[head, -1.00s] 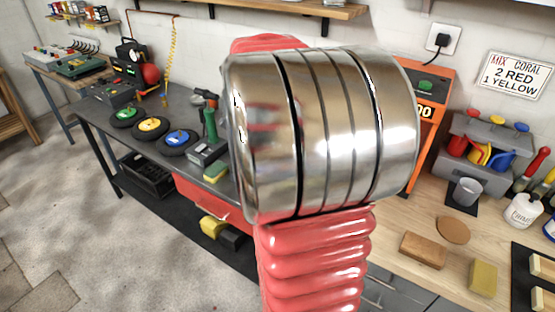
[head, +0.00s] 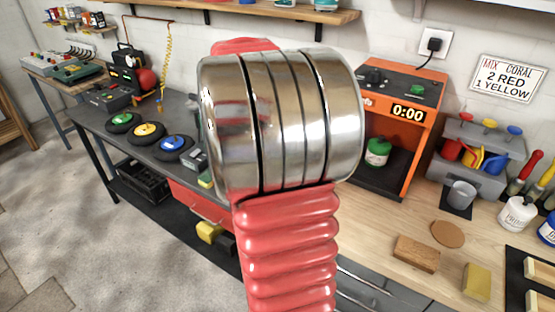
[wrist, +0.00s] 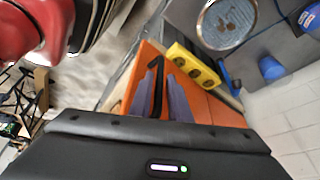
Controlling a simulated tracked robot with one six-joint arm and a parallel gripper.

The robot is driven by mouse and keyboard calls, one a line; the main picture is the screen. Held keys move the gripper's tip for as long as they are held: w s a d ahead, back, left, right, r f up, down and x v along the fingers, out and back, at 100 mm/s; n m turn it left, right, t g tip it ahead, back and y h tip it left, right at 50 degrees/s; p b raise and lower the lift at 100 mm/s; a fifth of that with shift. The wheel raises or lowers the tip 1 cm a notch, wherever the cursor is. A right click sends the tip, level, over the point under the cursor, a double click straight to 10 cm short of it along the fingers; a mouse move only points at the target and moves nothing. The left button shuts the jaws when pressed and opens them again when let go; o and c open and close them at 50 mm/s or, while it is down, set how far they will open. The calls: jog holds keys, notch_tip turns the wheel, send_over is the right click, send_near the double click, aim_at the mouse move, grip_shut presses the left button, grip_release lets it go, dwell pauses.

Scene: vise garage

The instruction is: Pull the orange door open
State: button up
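An orange panel (wrist: 217,108), which appears to be the door, lies in front of my gripper (wrist: 161,82) in the wrist view. A black hooked bar (wrist: 158,92), probably its handle, runs between the two purple-grey fingers. I cannot tell whether the fingers press on it. In the head view an orange cabinet (head: 424,87) with a 0:00 display stands right of my arm. Its dark front shows a green jar (head: 377,152) inside. My red, metal-ringed arm hides its left side; no door or gripper is visible there.
A yellow block with holes (wrist: 194,66) and a blue cup (wrist: 271,68) are near the orange panel in the wrist view. A grey caddy (head: 480,150), a cup (head: 461,194) and a wooden block (head: 417,253) stand on the right bench.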

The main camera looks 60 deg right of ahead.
jog(key=shift+o, duration=1.3)
jog(key=v, duration=1.3)
jog(key=shift+r, duration=0.35)
jog(key=shift+w+a, duration=0.1)
